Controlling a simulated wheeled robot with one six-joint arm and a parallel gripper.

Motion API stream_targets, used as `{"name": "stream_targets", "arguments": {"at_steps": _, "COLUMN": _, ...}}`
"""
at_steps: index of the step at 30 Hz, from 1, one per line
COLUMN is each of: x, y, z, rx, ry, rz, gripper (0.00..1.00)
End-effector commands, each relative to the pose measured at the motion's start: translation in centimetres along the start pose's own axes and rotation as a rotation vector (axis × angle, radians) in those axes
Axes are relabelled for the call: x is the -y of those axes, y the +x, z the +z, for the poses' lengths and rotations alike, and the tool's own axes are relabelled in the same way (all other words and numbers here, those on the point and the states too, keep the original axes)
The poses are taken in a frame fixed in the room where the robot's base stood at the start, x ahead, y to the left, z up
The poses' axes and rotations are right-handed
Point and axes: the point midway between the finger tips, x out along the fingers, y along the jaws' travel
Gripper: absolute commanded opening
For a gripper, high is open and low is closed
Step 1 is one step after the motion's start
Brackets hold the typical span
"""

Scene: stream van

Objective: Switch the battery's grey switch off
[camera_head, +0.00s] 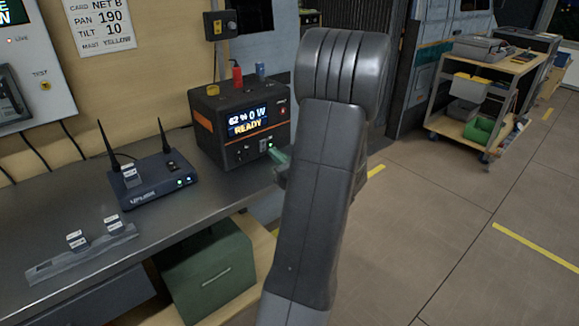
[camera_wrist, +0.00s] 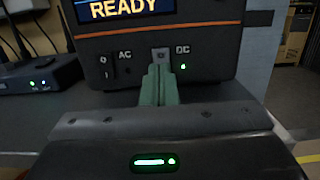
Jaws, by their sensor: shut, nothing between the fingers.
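The battery (camera_head: 240,126) is a dark box with orange trim on the bench; its display reads 62 %, 0 W and READY. In the wrist view its front panel (camera_wrist: 215,55) shows a grey switch (camera_wrist: 161,53) beside the DC label, with a lit green light to its right. A dark switch (camera_wrist: 103,66) sits by the AC label at left. My gripper (camera_wrist: 158,72) has green fingers, shut and empty, pointing at the panel just below the grey switch. The fingertips cover the switch's lower part; I cannot tell whether they touch it. In the head view my gripper (camera_head: 277,156) is partly behind my arm.
A router (camera_head: 155,181) with two antennas stands on the bench left of the battery. A strip with small labelled pieces (camera_head: 80,255) lies nearer. A green box (camera_head: 207,272) is below the bench. A wheeled cart (camera_head: 480,95) stands at the back right; the floor between is clear.

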Motion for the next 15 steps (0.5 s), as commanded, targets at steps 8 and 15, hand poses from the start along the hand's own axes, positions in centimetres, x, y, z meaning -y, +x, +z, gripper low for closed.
{"name": "stream_targets", "arguments": {"at_steps": 8, "x": 0.0, "y": 3.0, "z": 0.0, "rx": 0.0, "ry": 0.0, "rz": 0.001, "gripper": 0.0}}
{"name": "stream_targets", "arguments": {"at_steps": 15, "x": 0.0, "y": 3.3, "z": 0.0, "rx": 0.0, "ry": 0.0, "rz": -0.001, "gripper": 0.0}}
